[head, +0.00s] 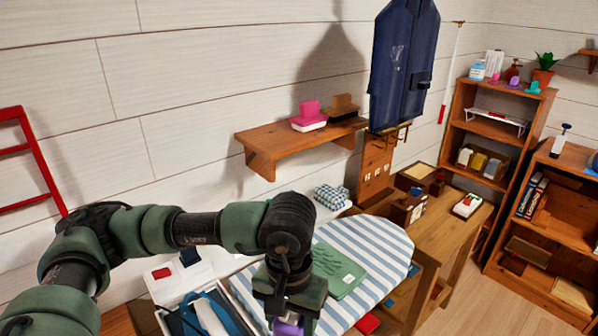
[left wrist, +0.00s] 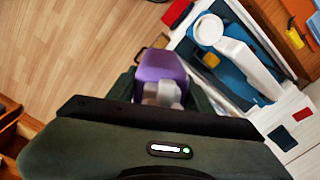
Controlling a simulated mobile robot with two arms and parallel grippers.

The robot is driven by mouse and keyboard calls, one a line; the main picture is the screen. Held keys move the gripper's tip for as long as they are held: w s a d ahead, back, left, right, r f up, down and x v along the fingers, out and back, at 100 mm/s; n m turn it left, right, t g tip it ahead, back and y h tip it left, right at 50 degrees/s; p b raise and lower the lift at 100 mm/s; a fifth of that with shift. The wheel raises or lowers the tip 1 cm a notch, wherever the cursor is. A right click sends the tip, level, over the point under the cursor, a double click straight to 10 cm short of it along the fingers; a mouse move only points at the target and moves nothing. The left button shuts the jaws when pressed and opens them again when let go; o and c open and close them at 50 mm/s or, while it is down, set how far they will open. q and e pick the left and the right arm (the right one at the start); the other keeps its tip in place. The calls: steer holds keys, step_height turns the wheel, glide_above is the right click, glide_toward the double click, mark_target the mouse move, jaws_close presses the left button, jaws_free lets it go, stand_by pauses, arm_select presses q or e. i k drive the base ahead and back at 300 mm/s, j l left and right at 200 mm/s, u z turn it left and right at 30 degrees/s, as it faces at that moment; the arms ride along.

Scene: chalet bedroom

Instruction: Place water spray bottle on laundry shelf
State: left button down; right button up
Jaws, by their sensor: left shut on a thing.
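The water spray bottle (left wrist: 162,70), purple with a pale grey-white top, is between the fingers of my left gripper (left wrist: 161,88) in the left wrist view. In the head view only a bit of purple shows at the bottom edge, under my left gripper (head: 289,318), which is shut on it. The bottle's lower part is hidden. A wooden wall shelf (head: 262,158), which looks like the laundry shelf, is above and behind the gripper. My right gripper is not in view.
A pink brush (head: 309,113) and a brown brush (head: 343,105) stand on the shelf's right half; its left half is clear. A striped ironing board (head: 372,236) with a green folded cloth (head: 337,270) is beside the gripper. A dark blue garment (head: 402,65) hangs right of the shelf.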

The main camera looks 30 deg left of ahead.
mark_target(269, 138)
steer(key=i+l+u, duration=0.5)
steer(key=i+l, duration=0.15)
steer(key=l, duration=0.15)
steer(key=i+l+u, duration=0.3)
steer(key=l, duration=0.15)
steer(key=k, duration=0.05)
